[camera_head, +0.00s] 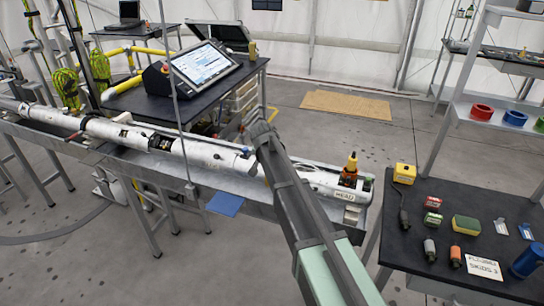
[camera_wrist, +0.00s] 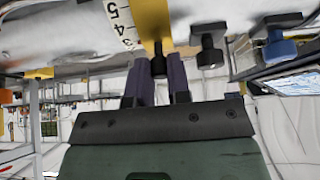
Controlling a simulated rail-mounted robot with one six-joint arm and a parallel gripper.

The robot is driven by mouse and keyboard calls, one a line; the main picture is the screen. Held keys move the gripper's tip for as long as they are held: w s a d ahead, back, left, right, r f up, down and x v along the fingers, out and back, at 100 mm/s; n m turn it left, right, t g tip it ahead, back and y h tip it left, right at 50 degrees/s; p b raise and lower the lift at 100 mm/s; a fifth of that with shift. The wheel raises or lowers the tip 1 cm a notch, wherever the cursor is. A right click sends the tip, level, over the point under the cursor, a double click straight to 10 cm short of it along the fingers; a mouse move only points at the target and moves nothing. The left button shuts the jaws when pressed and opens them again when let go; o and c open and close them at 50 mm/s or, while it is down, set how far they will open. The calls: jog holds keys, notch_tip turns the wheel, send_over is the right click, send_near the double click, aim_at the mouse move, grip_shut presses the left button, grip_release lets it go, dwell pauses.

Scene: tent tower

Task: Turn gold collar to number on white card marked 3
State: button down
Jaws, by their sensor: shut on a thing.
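The gold collar (camera_wrist: 154,18) runs across the top of the wrist view, around a white tool body. A pale number strip (camera_wrist: 120,20) lies at its left edge, showing 5, 4 and 3; which number lines up with a mark I cannot tell. My gripper (camera_wrist: 160,66) is shut on a dark peg (camera_wrist: 158,63) below the collar. In the head view my gripper (camera_head: 263,132) reaches the long white tool (camera_head: 212,152) and hides the collar. The white card (camera_head: 484,267), handwritten and ending in 3, lies on the dark right table.
The tool lies in a metal trough (camera_head: 225,183). Two knobs, one black (camera_wrist: 208,54) and one blue (camera_wrist: 277,48), stand right of my gripper in the wrist view. The right table (camera_head: 455,200) holds a yellow box (camera_head: 404,173), a sponge (camera_head: 466,225) and a blue cylinder (camera_head: 527,258).

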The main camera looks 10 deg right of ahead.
jog(key=shift+s, duration=0.1)
jog(key=c, duration=1.1)
grip_release()
jog(key=shift+r, duration=0.1)
jog(key=p+v, duration=0.9)
jog(key=v, duration=0.1)
jog(key=shift+s+a+r, duration=0.15)
jog(key=shift+a+r, duration=0.05)
jog(key=shift+r, duration=0.05)
